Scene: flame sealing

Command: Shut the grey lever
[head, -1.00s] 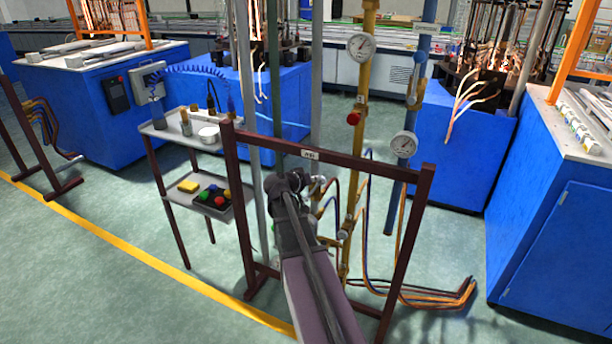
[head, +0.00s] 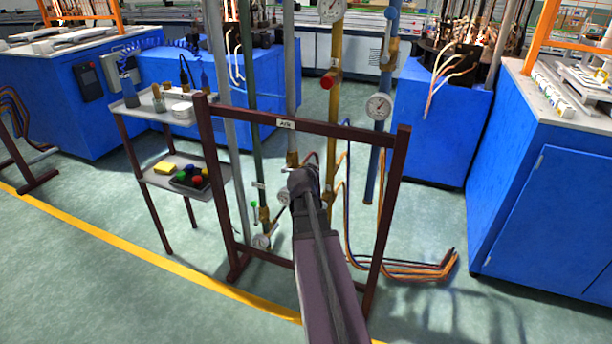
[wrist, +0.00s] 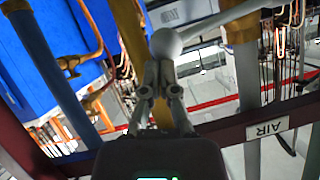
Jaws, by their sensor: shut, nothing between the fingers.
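In the wrist view, a grey lever arm (wrist: 215,24) runs from the upper right and ends in a round grey knob (wrist: 165,42). My gripper (wrist: 161,68) is shut and empty, with its tips just below the knob in the picture; I cannot tell whether they touch it. In the head view, my gripper (head: 304,178) is at the grey pipe (head: 291,80), below the top bar of the dark red frame (head: 350,131). My gripper and wrist hide the lever there.
The frame's top bar carries a white AIR label (wrist: 267,130). A yellow pipe (head: 334,110) and a blue pipe (head: 374,160) stand to the right, a green pipe (head: 249,120) to the left. A trolley (head: 150,104) stands left. Hoses (head: 410,268) lie on the floor.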

